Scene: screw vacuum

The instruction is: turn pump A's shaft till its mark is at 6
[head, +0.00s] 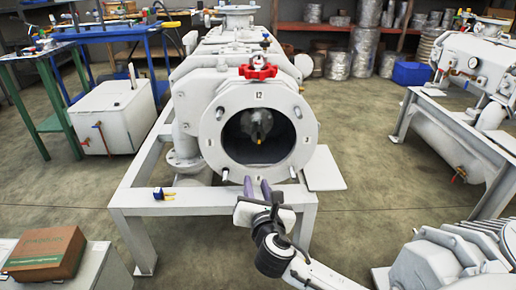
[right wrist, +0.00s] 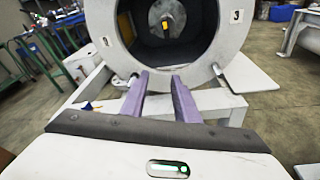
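Pump A (head: 212,112) is the large white machine in the middle of the head view, I take it. Its round front ring has number labels; 12 is at the top and 3 at the right. Inside the dark opening sits the shaft (head: 256,122), which also shows in the right wrist view (right wrist: 168,18). A yellow mark (head: 259,141) shows low on the shaft, roughly toward the bottom of the ring. The 6 label is not readable. My right gripper (head: 257,184) is open and empty, with purple fingers apart, in front of the ring's lower edge. My left gripper is out of view.
A red handwheel (head: 258,71) sits above the ring, and studs stick out around it. The white frame (head: 200,198) has a small blue and yellow item (head: 163,193) on it. A brown box (head: 46,252) lies at the lower left. Another white machine (head: 480,66) stands right.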

